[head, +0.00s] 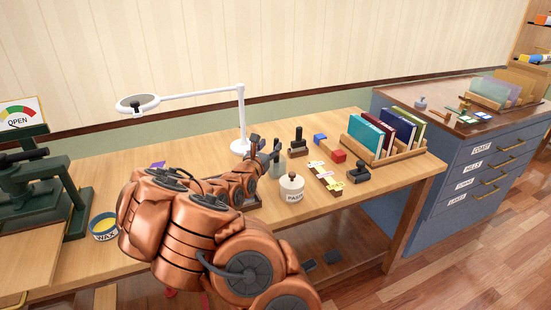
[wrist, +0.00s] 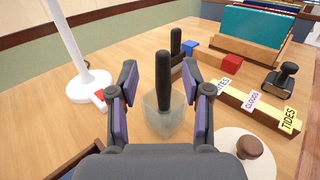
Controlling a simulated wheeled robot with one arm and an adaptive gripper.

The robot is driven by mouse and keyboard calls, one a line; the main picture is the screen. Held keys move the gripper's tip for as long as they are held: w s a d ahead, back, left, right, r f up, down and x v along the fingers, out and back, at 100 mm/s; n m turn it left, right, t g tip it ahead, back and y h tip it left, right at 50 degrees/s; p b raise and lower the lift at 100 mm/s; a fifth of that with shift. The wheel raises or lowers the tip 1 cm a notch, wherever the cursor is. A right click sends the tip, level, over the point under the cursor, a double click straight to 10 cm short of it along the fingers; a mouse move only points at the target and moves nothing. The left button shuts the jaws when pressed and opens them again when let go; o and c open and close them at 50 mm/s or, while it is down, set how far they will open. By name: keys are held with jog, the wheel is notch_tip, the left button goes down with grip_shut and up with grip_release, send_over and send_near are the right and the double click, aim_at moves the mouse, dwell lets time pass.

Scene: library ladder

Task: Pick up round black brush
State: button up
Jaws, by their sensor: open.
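A black, rounded handle (wrist: 163,80), likely the round black brush, stands upright in a translucent square cup (wrist: 166,118) in the wrist view. Its lower end is inside the cup and hard to make out. My gripper (wrist: 160,88) is open, with one purple-padded finger on each side of the handle and gaps between. Whether the fingers are level with the handle in depth is not clear. In the head view my gripper (head: 265,150) is over the table, and my arm hides much of the cup area.
Close by are a lidded white paste jar (head: 291,187), a labelled wooden strip (head: 324,178), black-handled stamps (head: 298,145) (head: 359,173), red and blue blocks (head: 329,147), a book rack (head: 385,150) and a white lamp (head: 240,120). A wax tin (head: 104,227) sits left.

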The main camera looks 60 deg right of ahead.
aim_at(275, 140)
jog(key=shift+p+x, duration=0.75)
jog(key=shift+x, duration=2)
jog(key=shift+s, duration=0.15)
grip_shut()
